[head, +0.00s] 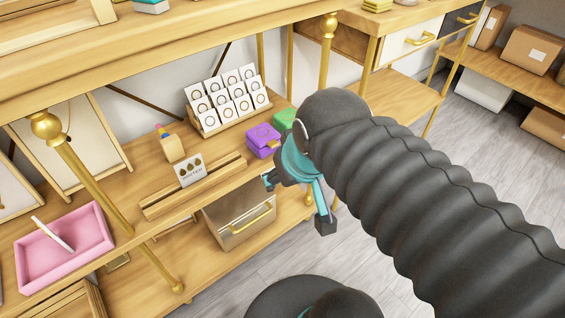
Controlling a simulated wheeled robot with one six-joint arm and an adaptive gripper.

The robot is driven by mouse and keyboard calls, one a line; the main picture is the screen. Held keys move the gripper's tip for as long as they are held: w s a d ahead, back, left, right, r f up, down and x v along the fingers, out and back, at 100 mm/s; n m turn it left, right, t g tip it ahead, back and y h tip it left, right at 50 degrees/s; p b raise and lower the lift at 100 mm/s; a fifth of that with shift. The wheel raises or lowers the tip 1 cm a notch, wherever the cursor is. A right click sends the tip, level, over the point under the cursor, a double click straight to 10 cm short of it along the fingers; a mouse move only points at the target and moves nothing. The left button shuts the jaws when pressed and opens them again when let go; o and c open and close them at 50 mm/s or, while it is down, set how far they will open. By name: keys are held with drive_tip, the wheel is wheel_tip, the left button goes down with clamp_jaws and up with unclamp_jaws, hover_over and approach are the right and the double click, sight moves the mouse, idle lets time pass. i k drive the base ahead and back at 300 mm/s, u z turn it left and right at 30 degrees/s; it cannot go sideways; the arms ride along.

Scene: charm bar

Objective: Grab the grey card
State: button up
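A pale grey-white card (189,171) with dark drop shapes and small print stands upright in a slotted wooden holder (222,177) on the shelf, left of the picture's middle. My gripper (297,203) is to the right of the card, clear of it, by the shelf's front edge. Its two dark fingertips are spread wide apart, with nothing visible between them. My dark ribbed arm hides part of the scene at the right.
Behind the holder are a tiered ring-card display (228,103), a purple box (263,141), a green box (285,119) and a small wooden block (172,147). A pink tray (64,246) holds a white stick. A gold post (95,190) rises left of the holder.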

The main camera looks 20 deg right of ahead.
sight(192, 170)
drive_tip(key=z, duration=2.25)
drive_tip(key=k, duration=1.45)
drive_tip(key=u, duration=1.6)
